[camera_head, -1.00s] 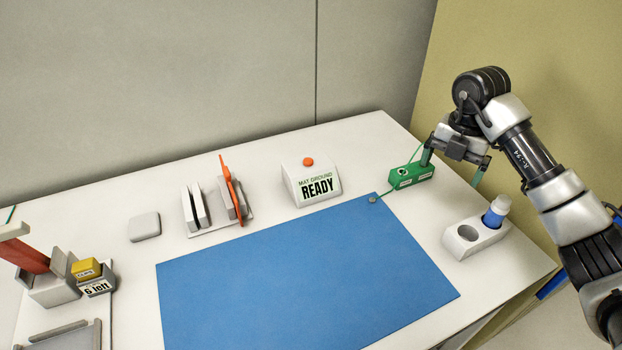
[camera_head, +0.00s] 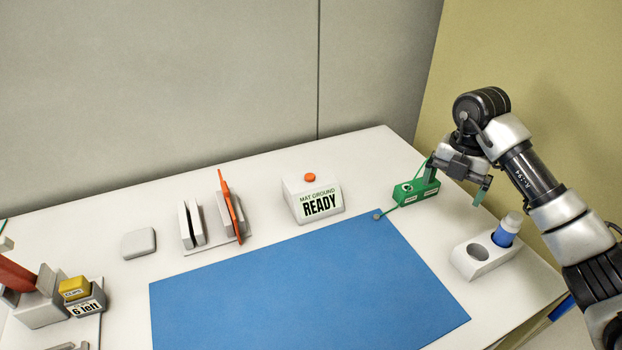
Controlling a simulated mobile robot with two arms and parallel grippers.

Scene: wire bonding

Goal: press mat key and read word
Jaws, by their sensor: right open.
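The mat ground box (camera_head: 316,199) stands behind the mat. It is white with an orange key (camera_head: 309,177) on top, and its front reads "MAT GROUND READY". The blue mat (camera_head: 300,290) lies flat on the table, with a green cord running from its back right corner to a green block (camera_head: 416,191). My right gripper (camera_head: 456,183) is at the green block, with one finger at its right end and the other out to the right. It is open and well to the right of the orange key. My left gripper is not in view.
A holder (camera_head: 472,264) with a blue, white-capped bottle (camera_head: 506,231) stands at right. Upright grey plates with an orange piece (camera_head: 231,202) and a grey pad (camera_head: 138,243) stand at back left. A yellow block (camera_head: 74,288) sits above a "6 left" label.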

